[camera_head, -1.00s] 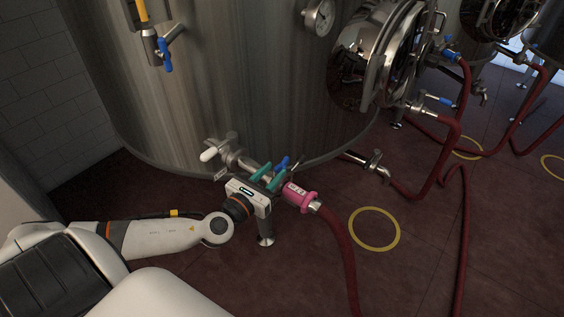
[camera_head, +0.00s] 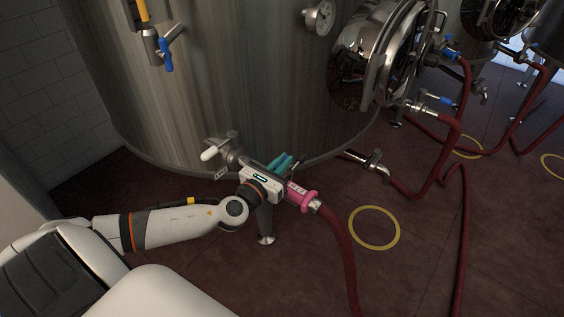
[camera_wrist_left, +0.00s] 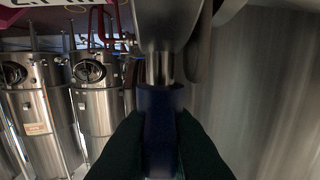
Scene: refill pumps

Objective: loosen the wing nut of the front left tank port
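The front left tank port (camera_head: 230,155) sticks out low on the big steel tank, with a white handle (camera_head: 209,153) and a pink hose coupling (camera_head: 300,195). My left gripper (camera_head: 283,164) is at the port fitting, its green fingers close together. In the left wrist view a blue-covered handle (camera_wrist_left: 158,105) on a steel stem sits between the dark green fingers, which appear to press on both sides. Whether this is the wing nut I cannot tell; the gripper hides the fitting in the head view. My right gripper is not in view.
A dark red hose (camera_head: 343,250) runs from the coupling to the floor. A steel outlet (camera_head: 374,163) sits right of the port. A steel tank leg (camera_head: 265,225) stands below my gripper.

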